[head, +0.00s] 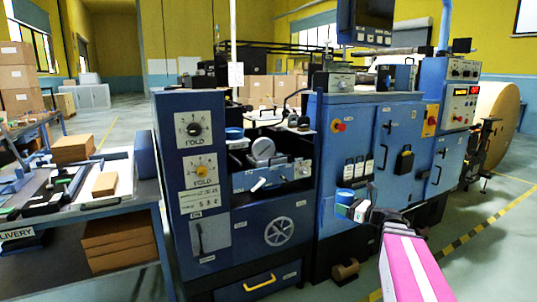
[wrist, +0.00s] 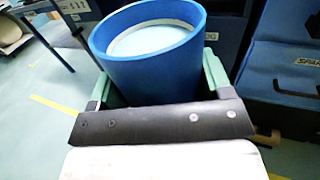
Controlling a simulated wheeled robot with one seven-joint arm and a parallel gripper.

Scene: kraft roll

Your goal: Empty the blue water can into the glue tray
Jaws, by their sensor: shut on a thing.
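The blue water can (head: 345,195) is held in front of the blue machine and looks about upright. In the wrist view the can (wrist: 150,70) shows its open round top, with a pale surface inside the rim. My gripper (head: 352,209) is shut on the can. In the wrist view its green fingers (wrist: 157,82) lie on either side of the can. The machine's open bay holds a grey roller and a blue-grey trough (head: 268,177), which may be the glue tray. Its inside is hidden from this angle. The can is apart from it, to the lower right.
A small blue round container (head: 234,133) stands on the bay's left ledge. The machine's cabinet doors (head: 370,150) stand behind my gripper. A delivery table (head: 85,210) with brown stacks is at left. A large paper roll (head: 497,110) is far right. Floor at lower right is clear.

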